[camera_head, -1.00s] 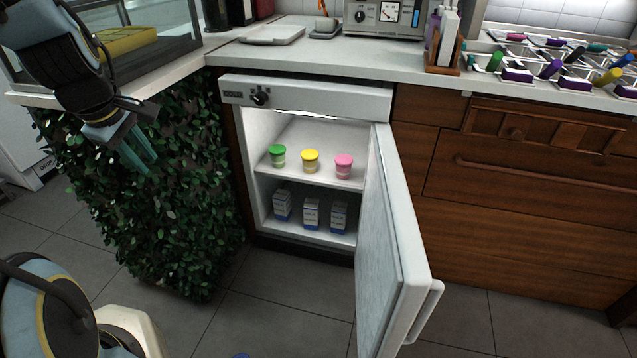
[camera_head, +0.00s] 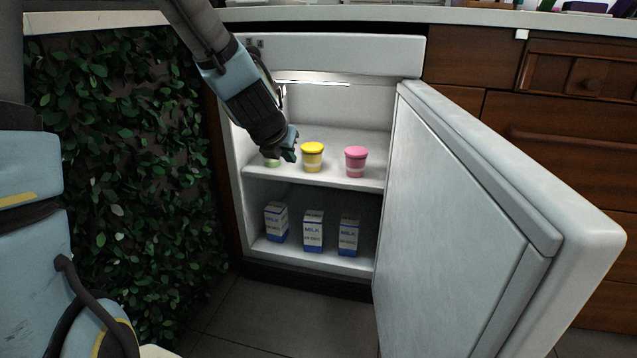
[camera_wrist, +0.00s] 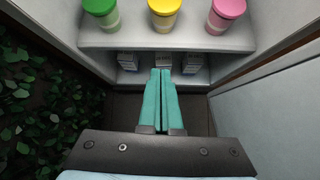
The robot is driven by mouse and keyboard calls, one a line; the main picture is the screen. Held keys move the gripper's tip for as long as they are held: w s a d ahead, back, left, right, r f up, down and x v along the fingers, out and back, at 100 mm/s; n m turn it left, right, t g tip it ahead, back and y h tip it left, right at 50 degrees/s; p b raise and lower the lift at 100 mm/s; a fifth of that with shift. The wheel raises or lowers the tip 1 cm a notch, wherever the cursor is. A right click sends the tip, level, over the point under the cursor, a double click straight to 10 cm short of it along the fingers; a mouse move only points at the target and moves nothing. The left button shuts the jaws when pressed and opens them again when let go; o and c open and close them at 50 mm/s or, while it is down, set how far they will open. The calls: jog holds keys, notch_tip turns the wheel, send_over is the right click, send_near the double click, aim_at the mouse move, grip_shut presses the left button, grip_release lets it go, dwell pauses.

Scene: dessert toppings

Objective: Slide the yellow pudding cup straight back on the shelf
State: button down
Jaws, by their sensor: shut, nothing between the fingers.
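The yellow pudding cup (camera_head: 312,158) stands upright on the fridge's upper shelf (camera_head: 335,178), between a green cup (camera_head: 271,162) and a pink cup (camera_head: 356,161). In the head view my arm hides most of the green cup. My gripper (camera_head: 290,150) is at the fridge opening, just left of the yellow cup in that picture. In the wrist view my gripper's teal fingers (camera_wrist: 161,75) are together and empty, pointing toward the shelf below the yellow cup (camera_wrist: 164,14). A gap shows between fingertips and cup there.
Several milk cartons (camera_head: 313,231) stand on the lower shelf. The open fridge door (camera_head: 470,220) bounds the right side, and a leafy panel (camera_head: 120,150) stands at the left. Bare upper shelf lies behind the cups.

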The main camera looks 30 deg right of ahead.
aim_at(311, 168)
jog(key=shift+n, duration=0.4)
jog(key=b+x, duration=0.1)
jog(key=x, duration=0.3)
jog(key=b+x, duration=0.1)
jog(key=x, duration=0.3)
jog(key=d+b+x, duration=0.1)
jog(key=x, duration=0.2)
jog(key=shift+s+d+f, duration=0.15)
jog(key=shift+s+f, duration=0.05)
jog(key=shift+f, duration=0.1)
jog(key=shift+w+d+r, duration=0.15)
jog(key=shift+w+d, duration=0.45)
jog(key=shift+w, duration=0.15)
jog(key=shift+w+d+r, duration=0.15)
jog(key=shift+w+d, duration=0.45)
jog(key=shift+w, duration=0.15)
jog(key=shift+w+d+r, duration=0.1)
jog(key=shift+w+d, duration=0.05)
jog(key=w+d+p, duration=0.6)
jog(key=w, duration=0.1)
jog(key=shift+w+d, duration=0.15)
jog(key=shift+w, duration=0.1)
